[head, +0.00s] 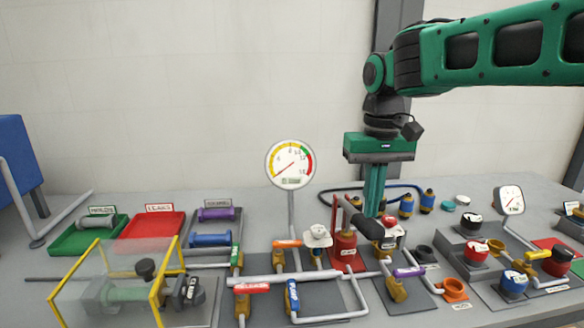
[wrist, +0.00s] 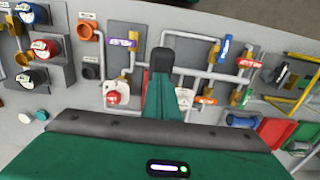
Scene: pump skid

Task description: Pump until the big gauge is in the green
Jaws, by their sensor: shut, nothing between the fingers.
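The big round gauge (head: 290,164) stands on a post at the middle of the bench in the head view. Its dial has yellow, green and red bands; the thin needle seems to point to the lower left, outside the green. The red hand pump (head: 343,248) stands right of the post, with a dark lever ending in a black grip (head: 368,228). My gripper (head: 373,214) is shut and empty, pointing down just above or beside that grip; contact cannot be told. In the wrist view my gripper (wrist: 163,60) covers most of the pump and lever.
Pipes with coloured valve handles, such as orange (head: 287,244), red (head: 252,288) and purple (head: 408,272), lie around the pump. A small gauge (head: 510,201) and several knobs stand right. A clear yellow-edged guard (head: 110,285) and trays, including a red one (head: 153,226), are left.

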